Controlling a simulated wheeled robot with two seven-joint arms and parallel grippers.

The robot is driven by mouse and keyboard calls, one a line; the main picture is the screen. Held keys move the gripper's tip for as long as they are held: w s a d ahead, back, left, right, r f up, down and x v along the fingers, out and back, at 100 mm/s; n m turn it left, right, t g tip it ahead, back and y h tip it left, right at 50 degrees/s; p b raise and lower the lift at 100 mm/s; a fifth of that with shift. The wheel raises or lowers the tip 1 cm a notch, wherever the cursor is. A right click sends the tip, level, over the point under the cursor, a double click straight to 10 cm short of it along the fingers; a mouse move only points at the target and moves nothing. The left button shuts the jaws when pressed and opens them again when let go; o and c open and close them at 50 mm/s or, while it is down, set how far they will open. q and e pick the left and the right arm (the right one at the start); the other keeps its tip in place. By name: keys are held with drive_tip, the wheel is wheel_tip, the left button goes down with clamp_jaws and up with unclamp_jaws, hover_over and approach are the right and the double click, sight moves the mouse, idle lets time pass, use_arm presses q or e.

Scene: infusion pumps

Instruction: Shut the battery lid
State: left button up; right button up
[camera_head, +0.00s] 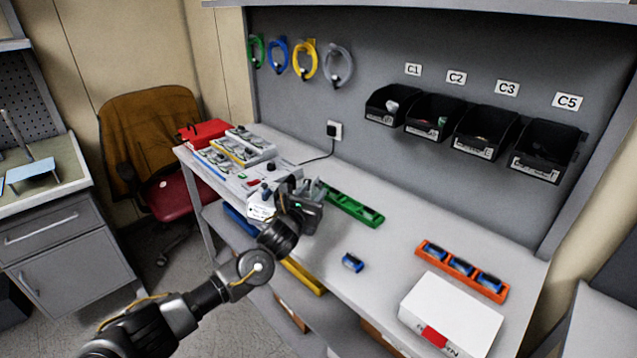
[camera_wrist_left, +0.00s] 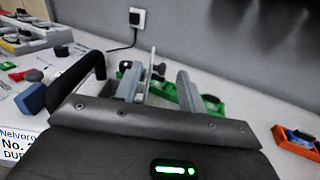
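My left gripper (camera_head: 311,190) is over the table at the front of the grey pumps, near the green tray (camera_head: 352,206). In the left wrist view its two grey fingers (camera_wrist_left: 158,86) stand apart, with a thin pale upright strip between them. I cannot tell whether the strip is the battery lid or touches a finger. The nearest pump (camera_head: 245,182) is partly hidden by my arm; a white label (camera_head: 261,207) shows beside the wrist. A black handle (camera_wrist_left: 72,82) and a blue block (camera_wrist_left: 31,99) show left of the fingers. My right gripper is out of view.
A blue battery-like block (camera_head: 352,263) lies alone on the table. An orange tray (camera_head: 488,292) holds blue-and-black blocks beside a white box (camera_head: 455,308). Black bins (camera_head: 433,116) and coiled tubes (camera_head: 303,60) hang on the wall. The table's middle has free room.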

sight(319, 185)
use_arm(q)
drive_tip(key=shift+x, duration=2.3)
